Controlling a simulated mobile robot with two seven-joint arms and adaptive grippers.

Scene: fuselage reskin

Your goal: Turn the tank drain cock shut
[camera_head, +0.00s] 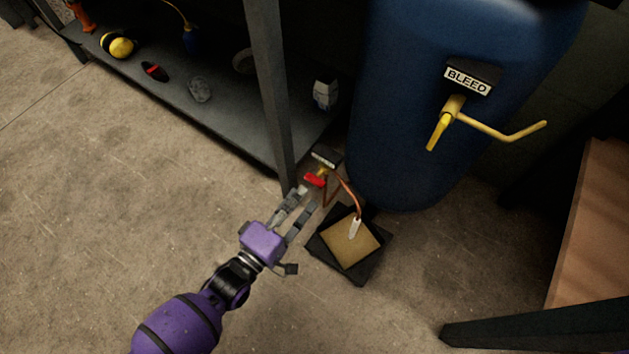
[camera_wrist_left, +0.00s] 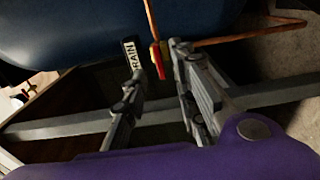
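The tank drain cock (camera_head: 322,172) sits low beside the blue tank (camera_head: 420,110), with a red handle (camera_head: 315,180) on a brass body. A small drain label (camera_head: 325,156) is just above it. In the left wrist view the red handle (camera_wrist_left: 157,62) shows just beyond the fingers, in line with the gap between them. My left gripper (camera_head: 308,198) is open and empty, its fingertips close to the handle on its near side. I cannot tell whether they touch it. My right gripper is not in view.
A copper pipe (camera_head: 346,188) runs from the cock to a dark square tray with a tan pad (camera_head: 350,243). A shelf post (camera_head: 270,90) stands close left of the cock. A yellow bleed lever (camera_head: 500,131) sticks out above. The floor at left is clear.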

